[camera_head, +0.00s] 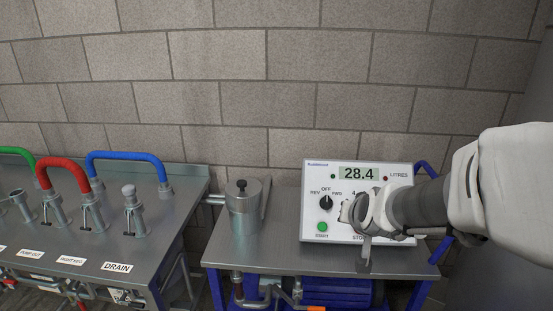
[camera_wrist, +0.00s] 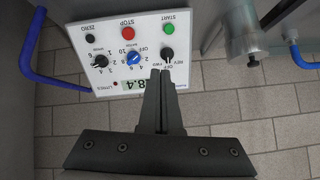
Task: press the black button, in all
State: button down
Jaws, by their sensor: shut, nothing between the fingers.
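The black button (camera_wrist: 90,38), labelled ZERO, is a small round button on the white control panel (camera_wrist: 70,72) in the wrist view. It stands beside the red STOP button (camera_wrist: 127,33), and no finger covers it there. In the head view my gripper and forearm hide it, while the panel (camera_head: 313,225) shows 28.4 litres on its display (camera_head: 358,173). My gripper (camera_wrist: 160,74) is shut and empty, its fingertips in front of the panel near the knobs. In the head view my gripper (camera_head: 364,256) covers the panel's lower right part. I cannot tell how far the tips are from the panel.
The panel also carries a green START button (camera_wrist: 168,29), a black REV/OFF/FWD knob (camera_wrist: 168,55), a blue knob (camera_wrist: 134,58) and a black knob (camera_wrist: 101,60). A steel canister (camera_head: 243,210) stands left of the panel. A bench with coloured hoses (camera_head: 125,155) is further left.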

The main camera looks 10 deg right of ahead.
jog(key=w+d+f+h+b, duration=0.1)
jog(key=d+f+h, duration=0.2)
jog(key=d, duration=0.3)
jog(key=w+d+f+m+t+h+b, duration=0.1)
jog(key=d+f+h+b, duration=0.1)
jog(key=d, duration=0.5)
jog(key=w+d+f+m+t+h+b, duration=0.1)
jog(key=d+f+h, duration=0.4)
jog(key=d, duration=0.2)
jog(key=shift+f+b, duration=0.35)
jog(key=w+d+f+b, duration=0.1)
jog(key=w+f+b, duration=0.3)
jog(key=w+f, duration=0.2)
jog(key=shift+w+d, duration=0.15)
jog(key=shift+d, duration=0.1)
jog(key=shift+f+b, duration=0.1)
jog(key=shift+b, duration=0.2)
dwell(0.7)
